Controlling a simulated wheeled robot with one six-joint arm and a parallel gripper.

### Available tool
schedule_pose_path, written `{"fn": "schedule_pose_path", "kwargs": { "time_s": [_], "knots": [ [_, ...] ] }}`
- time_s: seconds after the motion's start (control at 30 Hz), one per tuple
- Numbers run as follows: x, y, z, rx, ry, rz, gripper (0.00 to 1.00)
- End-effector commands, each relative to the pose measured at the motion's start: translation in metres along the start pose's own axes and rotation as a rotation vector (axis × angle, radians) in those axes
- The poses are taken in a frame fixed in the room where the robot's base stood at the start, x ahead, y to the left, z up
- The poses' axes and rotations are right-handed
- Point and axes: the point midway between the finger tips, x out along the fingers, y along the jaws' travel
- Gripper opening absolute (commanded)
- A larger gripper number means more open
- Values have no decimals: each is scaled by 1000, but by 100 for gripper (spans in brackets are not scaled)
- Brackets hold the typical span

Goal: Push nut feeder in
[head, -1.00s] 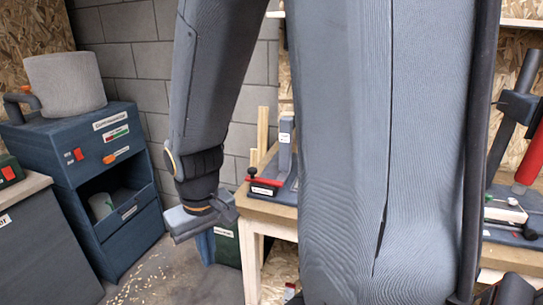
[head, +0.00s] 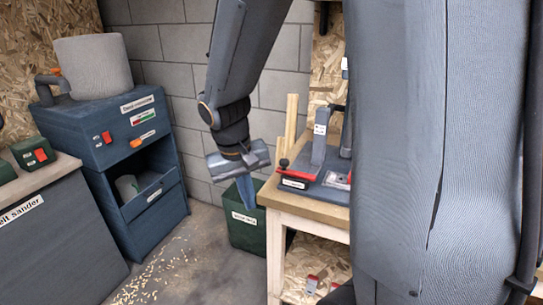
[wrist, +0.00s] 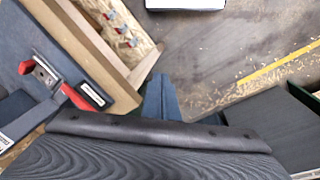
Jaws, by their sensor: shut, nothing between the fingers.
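I cannot pick out the nut feeder for certain; no label I can read names it. A blue bench device with a red lever (head: 299,176) stands on the wooden bench (head: 300,207), partly hidden behind my arm. The device also shows at the left of the wrist view (wrist: 62,62). My gripper (head: 246,196) points down, left of the bench's edge and in front of a green bin (head: 243,236). Its fingers (wrist: 161,98) are shut and empty, apart from the bench device.
A blue cabinet (head: 122,137) with a grey drum (head: 93,66) on top and an open compartment stands at the left. A grey belt sander unit (head: 55,235) is at front left. Chips lie on the otherwise clear floor (head: 205,270) between them and the bench.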

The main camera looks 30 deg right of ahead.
Motion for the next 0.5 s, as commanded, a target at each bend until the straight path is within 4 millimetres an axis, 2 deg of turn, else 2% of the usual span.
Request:
{"fn": "schedule_pose_path", "kwargs": {
  "time_s": [0.03,0.1,0.2,0.3,0.4,0.5],
  "knots": [
    [-10,4,-23,36,12,50,0],
    [-24,12,-52,105,38,128,0],
    [-44,22,-92,204,96,228,0],
    [-62,31,-122,289,158,303,0],
    [-74,35,-142,346,206,346,0],
    [-80,38,-149,373,228,366,0]
  ]
}}
